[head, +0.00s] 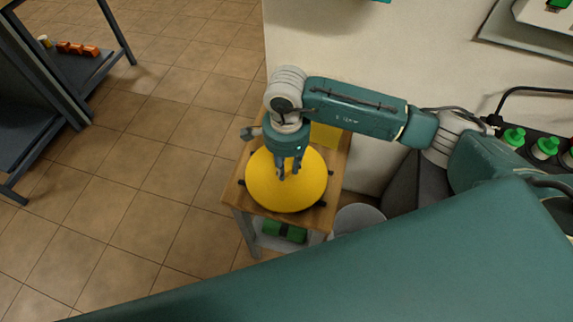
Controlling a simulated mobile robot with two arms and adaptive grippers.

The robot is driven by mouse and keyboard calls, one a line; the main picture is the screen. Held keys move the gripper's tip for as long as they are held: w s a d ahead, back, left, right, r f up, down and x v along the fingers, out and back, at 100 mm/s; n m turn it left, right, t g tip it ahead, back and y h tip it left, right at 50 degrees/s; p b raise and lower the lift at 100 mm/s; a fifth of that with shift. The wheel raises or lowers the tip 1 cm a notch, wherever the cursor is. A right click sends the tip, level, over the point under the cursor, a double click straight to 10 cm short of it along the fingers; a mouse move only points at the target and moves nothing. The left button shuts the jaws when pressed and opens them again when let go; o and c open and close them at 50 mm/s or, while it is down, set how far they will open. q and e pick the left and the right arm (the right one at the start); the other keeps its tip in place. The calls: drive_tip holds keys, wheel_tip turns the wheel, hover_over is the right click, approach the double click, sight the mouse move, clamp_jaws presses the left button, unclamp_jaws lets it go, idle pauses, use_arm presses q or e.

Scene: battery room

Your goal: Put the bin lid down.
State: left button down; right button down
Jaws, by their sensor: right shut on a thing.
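The bin lid, a round yellow disc (262,190), is over the top of a small wooden-topped table (333,172). My right gripper (288,175) points down at the middle of the lid and is shut on it, though its grip point is partly hidden by the fingers. I cannot tell whether the lid touches the table top or hangs just above it. A grey round bin (358,218) stands on the floor just right of the table, partly hidden. My left gripper is not in view.
A yellow item (325,136) lies at the back of the table top, and a green item (284,232) is on its lower shelf. Green-capped bottles (545,147) stand at the right. A dark shelf unit (62,84) is at the left. Tiled floor between is clear.

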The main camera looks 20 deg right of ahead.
sight(287, 166)
drive_tip(key=shift+f, duration=0.15)
drive_tip(key=c, duration=1.5)
unclamp_jaws()
drive_tip(key=shift+r, duration=0.35)
wheel_tip(287, 166, up, 12)
drive_tip(key=shift+f+b, duration=0.15)
drive_tip(key=shift+b, duration=0.85)
